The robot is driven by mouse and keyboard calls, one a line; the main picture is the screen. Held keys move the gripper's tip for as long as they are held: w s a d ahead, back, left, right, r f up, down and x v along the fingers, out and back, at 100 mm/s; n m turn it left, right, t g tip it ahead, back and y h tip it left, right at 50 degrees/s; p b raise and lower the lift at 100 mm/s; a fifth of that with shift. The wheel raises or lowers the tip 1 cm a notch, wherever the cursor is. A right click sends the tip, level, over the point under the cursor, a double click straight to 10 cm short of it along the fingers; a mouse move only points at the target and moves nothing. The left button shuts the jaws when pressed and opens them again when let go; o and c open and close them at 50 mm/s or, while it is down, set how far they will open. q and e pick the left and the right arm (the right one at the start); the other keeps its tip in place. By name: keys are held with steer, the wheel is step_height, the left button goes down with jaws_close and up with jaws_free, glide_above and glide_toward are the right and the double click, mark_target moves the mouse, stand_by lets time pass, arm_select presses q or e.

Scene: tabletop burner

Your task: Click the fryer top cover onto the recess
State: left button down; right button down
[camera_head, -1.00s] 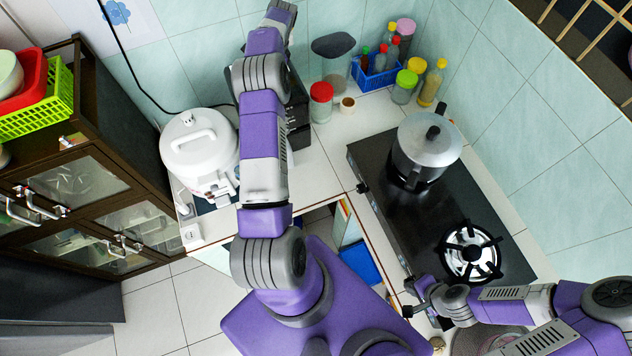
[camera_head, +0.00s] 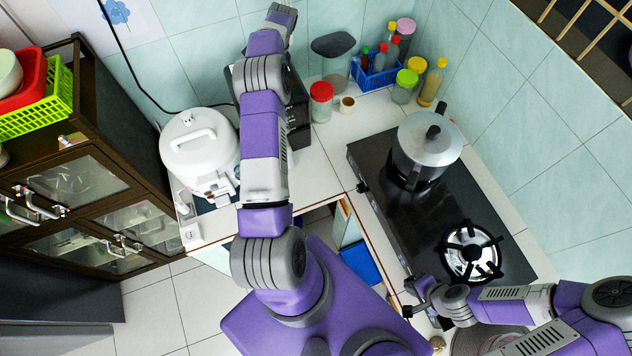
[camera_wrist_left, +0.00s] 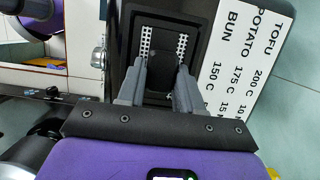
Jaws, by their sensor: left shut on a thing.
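The black fryer (camera_head: 298,118) stands on the counter, largely hidden behind my left arm in the head view. In the left wrist view, its black body (camera_wrist_left: 222,20) fills the middle, beside a white label listing tofu, potato and bun. A dark panel with two perforated strips, seemingly the top cover (camera_wrist_left: 188,18), lies in front of the fingers. My left gripper (camera_wrist_left: 166,72) is shut on a dark rounded knob of it. Whether the cover is seated in the recess I cannot tell. My right gripper (camera_head: 409,298) is open and empty near the stove's front edge.
A white rice cooker (camera_head: 198,150) stands left of the fryer. Jars and a blue bottle basket (camera_head: 375,75) are to the right. A pot (camera_head: 427,145) sits on the black stove (camera_head: 405,225). Bare counter (camera_head: 322,165) lies between fryer and stove.

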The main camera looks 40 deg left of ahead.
arm_select(q)
steer(key=shift+f, duration=0.2)
steer(key=c, duration=0.7)
jaws_free()
steer(key=shift+c, duration=1.2)
steer(key=shift+r, duration=0.2)
steer(key=shift+r, duration=0.85)
steer(key=shift+r, duration=0.1)
steer(key=shift+r, duration=2.4)
